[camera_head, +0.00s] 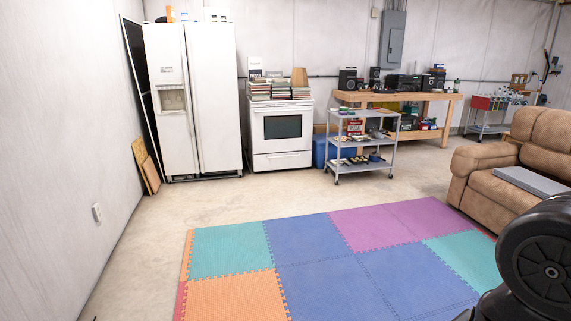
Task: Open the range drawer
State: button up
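The white range (282,133) stands against the back wall, with a dark window in its oven door. Its drawer (282,161) is the low white panel below the oven door and looks shut. Books and boxes are piled on top of the range. A black rounded part of my own body shows at the lower right. My gripper does not show in this view, so its state is hidden.
A white fridge (193,98) stands left of the range. A grey wheeled cart (360,147) stands to its right. A tan recliner (512,171) is at the right. Coloured foam mats (335,262) cover the near floor; bare concrete (225,198) lies clear before the range.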

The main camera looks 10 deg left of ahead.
aim_at(266, 162)
jog(key=i+u, duration=0.15)
jog(key=u, duration=0.4)
jog(key=i, duration=5.8)
jog(key=i+z, duration=0.1)
jog(key=i, duration=0.8)
jog(key=i+j+z, duration=0.1)
jog(key=i, duration=0.8)
jog(key=i+j+z, duration=0.2)
jog(key=i+l, duration=0.05)
jog(key=l, duration=0.05)
